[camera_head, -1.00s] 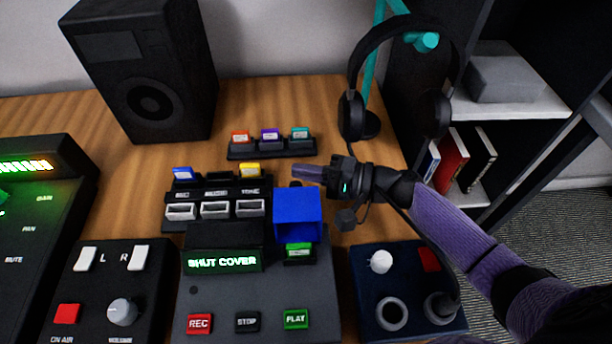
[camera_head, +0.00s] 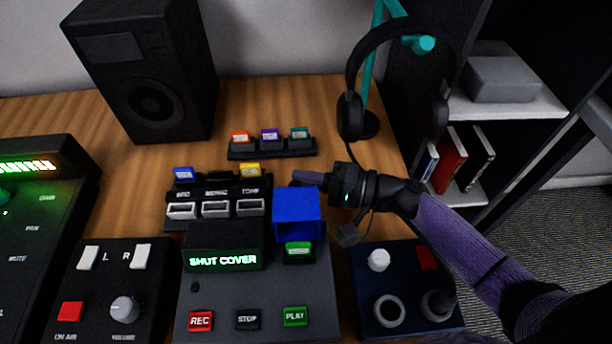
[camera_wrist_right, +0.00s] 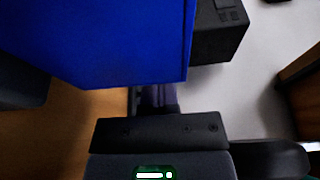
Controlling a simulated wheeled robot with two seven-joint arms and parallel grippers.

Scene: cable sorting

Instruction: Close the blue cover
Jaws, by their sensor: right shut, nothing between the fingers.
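The blue cover (camera_head: 297,214) stands raised at the right of the dark console (camera_head: 262,292), above a green cartridge (camera_head: 299,249). The console's display (camera_head: 223,261) reads "SHUT COVER". My right gripper (camera_head: 308,178) is shut and empty, just behind the cover's upper edge; I cannot tell whether it touches. In the right wrist view the blue cover (camera_wrist_right: 105,40) fills the upper left and hides the tips of my right gripper (camera_wrist_right: 155,100). My left gripper is not in view.
A rack of colored cartridges (camera_head: 270,147) sits behind the console. A headphone stand (camera_head: 368,75) with headphones is behind my right arm. A navy box with knobs (camera_head: 405,290) stands right of the console. A speaker (camera_head: 150,75) is at the back left.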

